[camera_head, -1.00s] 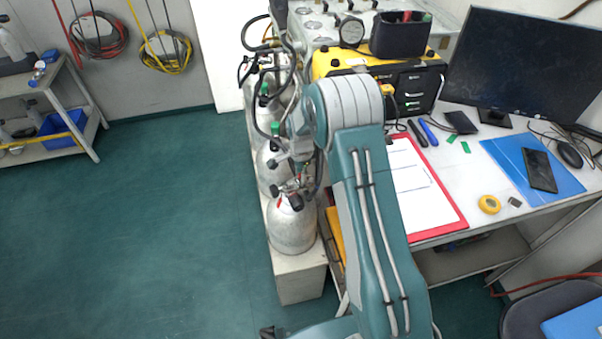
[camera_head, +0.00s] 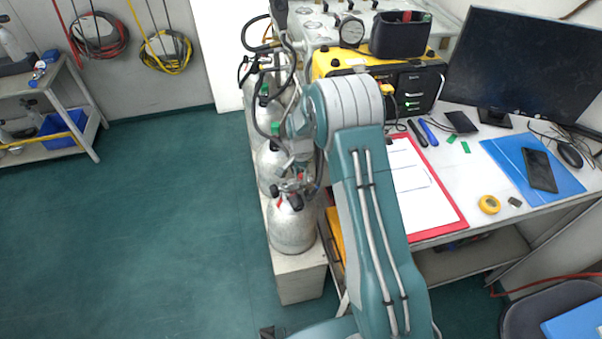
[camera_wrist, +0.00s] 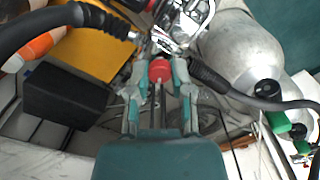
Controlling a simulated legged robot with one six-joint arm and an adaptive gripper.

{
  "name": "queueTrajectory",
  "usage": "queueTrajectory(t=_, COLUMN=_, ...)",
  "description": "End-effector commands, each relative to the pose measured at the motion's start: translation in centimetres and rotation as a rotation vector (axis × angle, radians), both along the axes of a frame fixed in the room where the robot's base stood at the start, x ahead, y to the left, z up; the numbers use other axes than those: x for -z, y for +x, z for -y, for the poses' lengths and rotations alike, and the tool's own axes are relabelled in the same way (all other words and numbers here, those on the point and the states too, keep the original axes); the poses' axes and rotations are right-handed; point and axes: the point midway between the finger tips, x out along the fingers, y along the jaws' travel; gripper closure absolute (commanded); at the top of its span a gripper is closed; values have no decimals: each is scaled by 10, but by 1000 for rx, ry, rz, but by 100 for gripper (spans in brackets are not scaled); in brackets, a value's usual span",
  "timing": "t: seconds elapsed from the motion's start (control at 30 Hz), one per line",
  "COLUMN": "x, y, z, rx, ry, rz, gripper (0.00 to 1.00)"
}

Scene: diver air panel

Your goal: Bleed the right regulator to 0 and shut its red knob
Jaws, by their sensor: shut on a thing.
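The red knob (camera_wrist: 160,70) sits between the fingertips of my gripper (camera_wrist: 159,78) in the wrist view, and the fingers are shut on it from both sides. The metal regulator body (camera_wrist: 180,32) is just beyond it, with black hoses joining from left and right. A silver cylinder (camera_wrist: 235,50) lies at the right. No readable gauge needle for this regulator shows.
A thick black hose (camera_wrist: 45,28) crosses the upper left of the wrist view. A second hose (camera_wrist: 240,95) runs right, past the cylinder. In the head view, a desk with a red clipboard (camera_head: 455,222) and a yellow case (camera_head: 330,62) flanks my arm. Open floor (camera_head: 150,220) is left.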

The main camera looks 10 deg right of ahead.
Motion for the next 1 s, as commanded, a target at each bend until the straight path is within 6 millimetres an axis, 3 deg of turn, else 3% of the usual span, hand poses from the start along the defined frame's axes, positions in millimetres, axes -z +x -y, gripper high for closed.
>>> queueTrajectory(t=1.0, x=2, y=-1, z=-1, rx=-965, ry=2, rz=-3, gripper=100)
